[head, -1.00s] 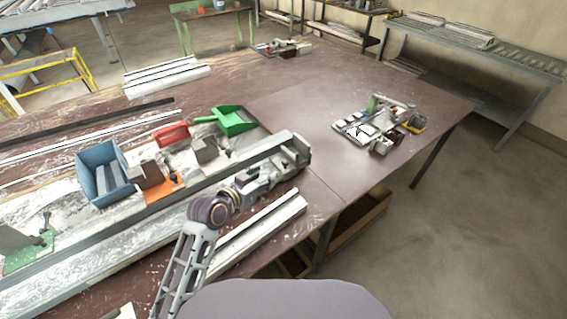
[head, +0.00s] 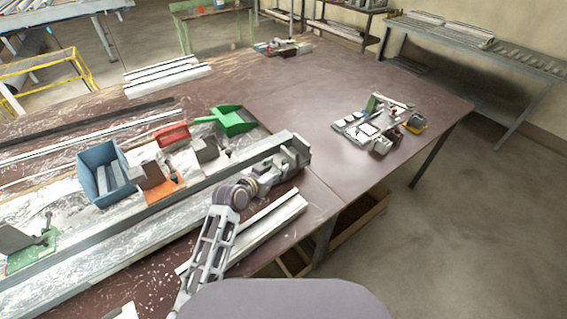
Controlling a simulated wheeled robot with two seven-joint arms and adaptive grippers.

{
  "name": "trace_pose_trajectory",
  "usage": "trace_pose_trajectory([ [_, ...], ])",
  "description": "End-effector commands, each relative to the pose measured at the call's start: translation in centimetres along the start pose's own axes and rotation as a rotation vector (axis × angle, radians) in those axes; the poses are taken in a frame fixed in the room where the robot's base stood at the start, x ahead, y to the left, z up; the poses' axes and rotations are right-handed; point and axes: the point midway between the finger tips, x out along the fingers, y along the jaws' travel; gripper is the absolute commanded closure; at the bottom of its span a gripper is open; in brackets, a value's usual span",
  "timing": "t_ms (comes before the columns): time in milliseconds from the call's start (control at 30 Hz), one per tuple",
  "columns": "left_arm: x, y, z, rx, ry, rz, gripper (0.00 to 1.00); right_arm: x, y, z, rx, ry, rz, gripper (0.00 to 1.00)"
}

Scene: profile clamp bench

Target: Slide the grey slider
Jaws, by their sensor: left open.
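My left gripper (head: 297,152) is low over the right end of the long grey rail (head: 150,200), with its arm coming up from the bottom. The jaws are small here, grey against grey; they appear open. I cannot tell whether they touch anything. No part stands out clearly as the grey slider; it may be at the rail end, partly hidden by the gripper. My right gripper is not in view.
A blue bin (head: 104,172), an orange clamp (head: 165,188), a red piece (head: 172,134) and a green dustpan (head: 233,120) lie behind the rail. A small machine (head: 372,128) stands to the right. The brown tabletop between is clear.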

Motion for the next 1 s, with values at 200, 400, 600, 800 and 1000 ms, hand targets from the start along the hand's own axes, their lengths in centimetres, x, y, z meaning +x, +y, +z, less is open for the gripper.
trace_pose_trajectory([
  [200, 2.0, 0.0, -0.1, 0.000, 0.001, 0.000, 0.55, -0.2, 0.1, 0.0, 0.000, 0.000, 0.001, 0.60],
  [400, 3.7, 0.1, -0.1, -0.001, 0.001, 0.001, 0.55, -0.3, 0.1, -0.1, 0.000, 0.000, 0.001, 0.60],
  [600, 5.2, 0.0, 0.0, -0.001, 0.000, 0.000, 0.55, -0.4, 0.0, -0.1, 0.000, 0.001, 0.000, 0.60],
  [800, 6.0, 0.0, 0.0, 0.000, 0.001, 0.000, 0.55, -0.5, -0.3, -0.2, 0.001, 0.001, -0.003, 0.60],
  [1000, 6.2, 0.0, 0.0, 0.000, 0.001, 0.000, 0.55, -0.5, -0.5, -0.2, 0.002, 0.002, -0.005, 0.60],
])
